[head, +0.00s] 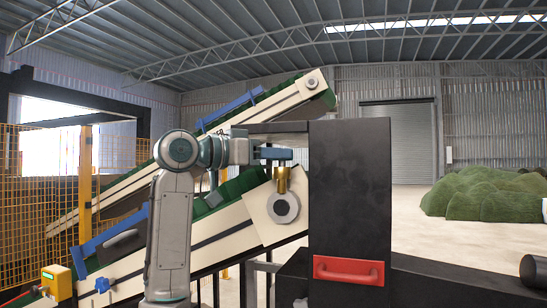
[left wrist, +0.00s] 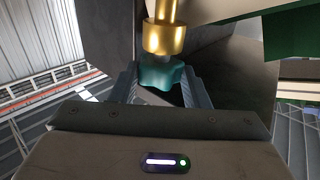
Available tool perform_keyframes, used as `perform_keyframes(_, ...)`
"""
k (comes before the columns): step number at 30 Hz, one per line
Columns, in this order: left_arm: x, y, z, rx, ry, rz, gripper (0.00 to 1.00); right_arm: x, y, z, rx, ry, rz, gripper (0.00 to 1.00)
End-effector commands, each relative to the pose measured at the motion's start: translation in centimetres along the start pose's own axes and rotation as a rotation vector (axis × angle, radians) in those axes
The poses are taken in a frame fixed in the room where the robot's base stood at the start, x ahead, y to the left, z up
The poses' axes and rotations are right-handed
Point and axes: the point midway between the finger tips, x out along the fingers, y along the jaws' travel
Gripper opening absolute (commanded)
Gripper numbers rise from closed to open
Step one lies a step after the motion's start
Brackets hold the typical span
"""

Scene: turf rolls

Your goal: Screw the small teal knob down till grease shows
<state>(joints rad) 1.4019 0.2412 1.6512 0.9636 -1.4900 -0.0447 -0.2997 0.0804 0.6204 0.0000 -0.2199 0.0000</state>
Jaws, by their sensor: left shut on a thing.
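The small teal knob (left wrist: 162,75) is in the left wrist view, between the two dark fingers of my left gripper (left wrist: 160,92). It sits right against a brass cup with a brass stem (left wrist: 165,38). In the head view my left gripper (head: 276,154) reaches in from the left, level, just above the brass fitting (head: 282,180) at the conveyor's upper end. The knob is hidden by the fingers there. The gripper is shut on the knob. I cannot make out any grease on the brass. My right gripper is not in view.
A tall black housing (head: 350,190) with a red handle (head: 348,270) stands close right of the gripper. The green-belted conveyor (head: 140,270) slopes behind my arm, a second (head: 260,115) above it. A turf heap (head: 485,193) lies far right on open floor.

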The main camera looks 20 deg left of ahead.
Motion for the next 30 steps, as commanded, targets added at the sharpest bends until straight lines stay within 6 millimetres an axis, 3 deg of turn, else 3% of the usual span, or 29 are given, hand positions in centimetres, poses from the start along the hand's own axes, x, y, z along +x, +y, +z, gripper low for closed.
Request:
perform_keyframes(10,0.01,-0.38,-0.16,0.000,0.002,0.152,0.19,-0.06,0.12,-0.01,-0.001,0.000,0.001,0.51)
perform_keyframes(27,0.03,-0.42,-0.18,0.002,0.003,0.182,0.19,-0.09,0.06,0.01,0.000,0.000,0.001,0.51)
perform_keyframes(28,0.03,-0.42,-0.19,0.002,0.003,0.182,0.46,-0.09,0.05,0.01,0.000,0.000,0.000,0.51)
perform_keyframes(30,0.03,-0.41,-0.18,0.002,0.002,0.182,0.59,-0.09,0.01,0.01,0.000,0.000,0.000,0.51)
